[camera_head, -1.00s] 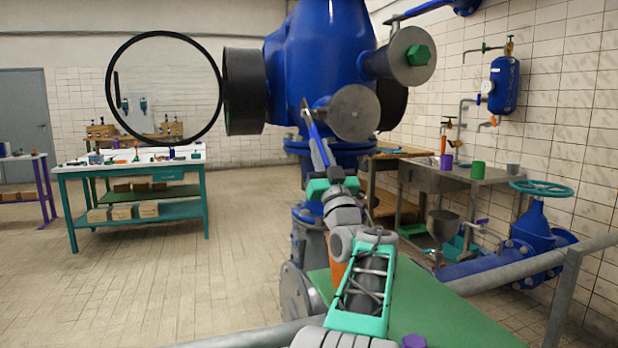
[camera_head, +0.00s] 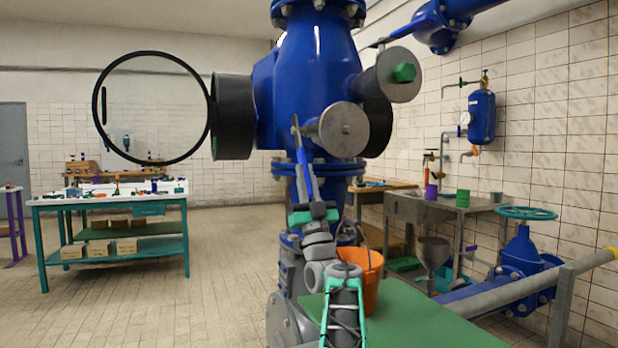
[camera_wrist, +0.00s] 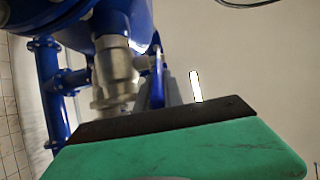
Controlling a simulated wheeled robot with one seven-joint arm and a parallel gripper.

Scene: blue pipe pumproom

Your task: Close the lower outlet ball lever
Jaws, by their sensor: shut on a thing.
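A blue lever (camera_head: 304,172) with a pale grey upper end stands nearly upright, a little tilted, in front of the big blue valve body (camera_head: 312,75). It is beside a round grey disc (camera_head: 343,130). My gripper (camera_head: 314,212), with green fingers, is shut on the lower end of this lever. In the wrist view the green and black finger of my gripper (camera_wrist: 170,125) fills the bottom. The blue lever (camera_wrist: 157,78) rises behind it, beside a grey metal fitting (camera_wrist: 117,75). The exact grip contact is hidden.
An orange bucket (camera_head: 362,275) stands on a green surface (camera_head: 420,318) just right of my arm. A railing pipe (camera_head: 530,285) and a blue valve with a teal handwheel (camera_head: 526,213) are at right. A workbench (camera_head: 110,198) is at left, with open floor before it.

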